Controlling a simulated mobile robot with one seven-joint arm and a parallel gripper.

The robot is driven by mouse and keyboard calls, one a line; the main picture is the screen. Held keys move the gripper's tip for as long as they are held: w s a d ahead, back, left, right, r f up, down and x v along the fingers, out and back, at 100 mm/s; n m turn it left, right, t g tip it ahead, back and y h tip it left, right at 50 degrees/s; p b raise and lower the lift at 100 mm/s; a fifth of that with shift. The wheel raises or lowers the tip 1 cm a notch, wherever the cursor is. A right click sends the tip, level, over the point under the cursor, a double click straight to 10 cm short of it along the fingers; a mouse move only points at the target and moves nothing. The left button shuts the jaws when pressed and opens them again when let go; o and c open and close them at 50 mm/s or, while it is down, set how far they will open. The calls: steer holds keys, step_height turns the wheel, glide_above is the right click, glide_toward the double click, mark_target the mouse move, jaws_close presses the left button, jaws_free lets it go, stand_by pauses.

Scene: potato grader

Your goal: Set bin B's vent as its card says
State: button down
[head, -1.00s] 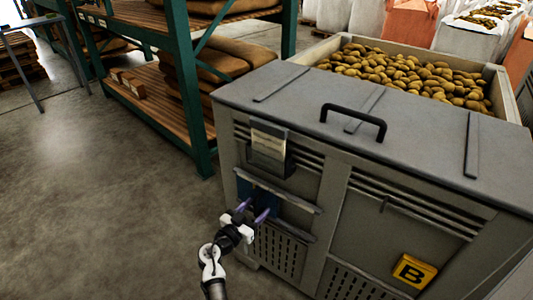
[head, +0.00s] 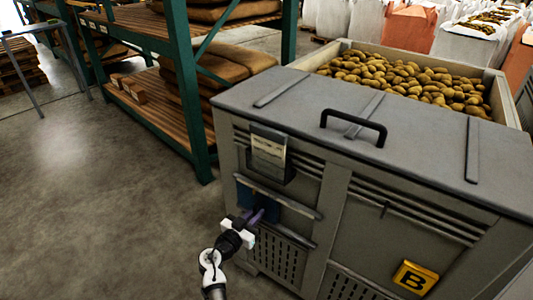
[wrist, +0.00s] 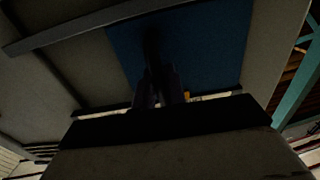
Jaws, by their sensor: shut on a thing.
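Bin B (head: 335,215) is a grey box with a yellow "B" plate (head: 414,277) low on its front. Its card (head: 268,146) sits in a dark holder at the upper left of the front; its writing is too small to read. Below it is the vent, with a blue panel (head: 246,195) between two grey rails, which also shows in the wrist view (wrist: 205,45). My gripper (head: 257,214) is at this panel, its purple fingers close together. In the wrist view my gripper (wrist: 158,92) is shut on a dark vent handle (wrist: 152,45), mostly hidden between the fingers.
A black handle (head: 352,124) stands on the bin's grey lid. A crate of potatoes (head: 410,80) is behind it. A green shelf rack (head: 190,90) with brown sacks stands to the left. The concrete floor (head: 90,190) at left is clear.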

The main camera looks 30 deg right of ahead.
steer(key=shift+s+d+b, duration=0.15)
steer(key=shift+s+d, duration=0.5)
steer(key=shift+s, duration=0.55)
steer(key=shift+s+d+b, duration=0.15)
steer(key=shift+s+d, duration=0.45)
steer(key=shift+s, duration=0.6)
steer(key=shift+s+d+b, duration=0.15)
steer(key=shift+s+d, duration=0.5)
steer(key=shift+s, duration=0.55)
steer(key=shift+s+d+b, duration=0.1)
steer(key=shift+s+d, duration=0.35)
steer(key=shift+s, duration=0.45)
steer(key=shift+s+d+b, duration=0.1)
steer(key=shift+s+d, duration=0.4)
steer(key=shift+s, duration=0.35)
steer(key=shift+s+d+b, duration=0.1)
steer(key=shift+s+d, duration=0.35)
steer(key=shift+s, duration=0.45)
steer(key=c, duration=0.8)
jaws_free()
